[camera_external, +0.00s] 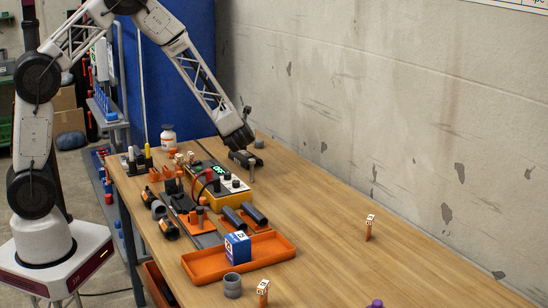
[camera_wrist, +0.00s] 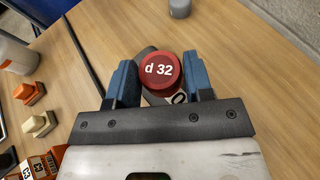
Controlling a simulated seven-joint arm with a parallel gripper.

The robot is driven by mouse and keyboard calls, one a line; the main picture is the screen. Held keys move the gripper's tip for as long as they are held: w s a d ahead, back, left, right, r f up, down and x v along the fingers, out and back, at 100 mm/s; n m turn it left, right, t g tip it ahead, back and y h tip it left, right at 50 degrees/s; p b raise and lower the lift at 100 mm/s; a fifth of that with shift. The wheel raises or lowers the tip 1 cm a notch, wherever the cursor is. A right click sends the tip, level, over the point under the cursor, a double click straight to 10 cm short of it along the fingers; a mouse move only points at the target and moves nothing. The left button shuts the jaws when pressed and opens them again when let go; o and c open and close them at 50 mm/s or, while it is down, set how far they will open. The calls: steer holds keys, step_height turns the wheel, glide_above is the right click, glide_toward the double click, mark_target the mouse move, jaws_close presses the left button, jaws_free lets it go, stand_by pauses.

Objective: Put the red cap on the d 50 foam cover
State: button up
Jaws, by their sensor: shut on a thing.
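In the wrist view, a round red cap (camera_wrist: 161,70) printed "d 32" sits between the blue fingertips of my gripper (camera_wrist: 160,76), which is shut on it. A dark piece (camera_wrist: 180,98) with part of a white marking ending in "0" shows just below the cap, mostly hidden. I cannot tell whether it is the d 50 foam cover or whether the cap touches it. In the outside view, my gripper (camera_external: 244,158) is low over the far part of the bench, and the cap cannot be made out.
A grey fitting (camera_wrist: 180,8) stands beyond my gripper. The orange tray (camera_external: 205,277) holds a blue box (camera_external: 238,246). Dark tubes (camera_external: 256,215) and a yellow meter (camera_external: 236,193) lie nearer. An orange tagged post (camera_external: 369,228) stands at right. Bench between is clear.

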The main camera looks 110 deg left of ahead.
mark_target(245, 155)
steer(key=shift+f, duration=1.85)
steer(key=o, duration=0.9)
steer(key=shift+f, duration=0.1)
steer(key=shift+v, duration=6.05)
steer(key=shift+r, duration=0.25)
